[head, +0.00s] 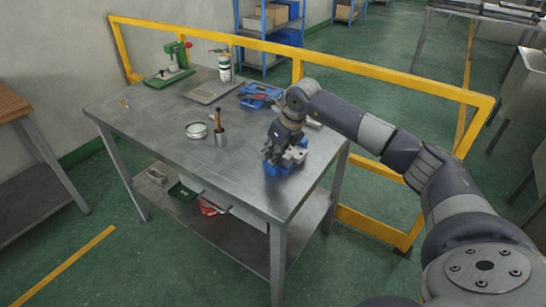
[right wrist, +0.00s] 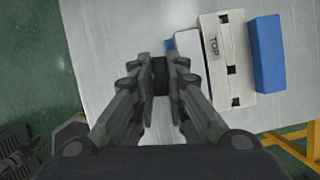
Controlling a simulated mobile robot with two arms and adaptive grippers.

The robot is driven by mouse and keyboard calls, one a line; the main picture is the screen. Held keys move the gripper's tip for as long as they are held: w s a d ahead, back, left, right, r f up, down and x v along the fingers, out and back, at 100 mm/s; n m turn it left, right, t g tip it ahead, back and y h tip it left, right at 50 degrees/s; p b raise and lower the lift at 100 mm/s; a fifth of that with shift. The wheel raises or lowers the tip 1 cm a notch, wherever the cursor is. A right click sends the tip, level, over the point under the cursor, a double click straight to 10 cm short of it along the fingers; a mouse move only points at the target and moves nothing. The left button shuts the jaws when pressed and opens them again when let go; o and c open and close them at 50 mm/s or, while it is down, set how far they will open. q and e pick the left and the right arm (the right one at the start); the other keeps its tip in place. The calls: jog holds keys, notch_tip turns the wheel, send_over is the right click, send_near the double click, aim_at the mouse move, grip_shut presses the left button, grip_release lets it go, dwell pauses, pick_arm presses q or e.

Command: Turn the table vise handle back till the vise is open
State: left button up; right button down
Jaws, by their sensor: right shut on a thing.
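The table vise (head: 293,157), blue with pale grey jaws, sits at the near right corner of the steel table. In the right wrist view its grey jaw block marked TOP (right wrist: 228,58) lies beside a blue part at the right. My right gripper (head: 273,154) is at the vise's left side. In the right wrist view (right wrist: 160,76) its fingers are shut on a small dark piece, the vise handle (right wrist: 160,74). Most of the handle is hidden by the fingers. How wide the jaws stand apart is hard to tell. My left gripper is not in view.
A yellow rail (head: 390,75) runs behind. The table's left middle is mostly clear.

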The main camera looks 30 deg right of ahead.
jog(key=shift+n, duration=0.6)
jog(key=shift+n+y, duration=0.3)
jog(key=c, duration=1.6)
grip_release()
jog(key=v, duration=0.8)
jog(key=shift+w, duration=0.1)
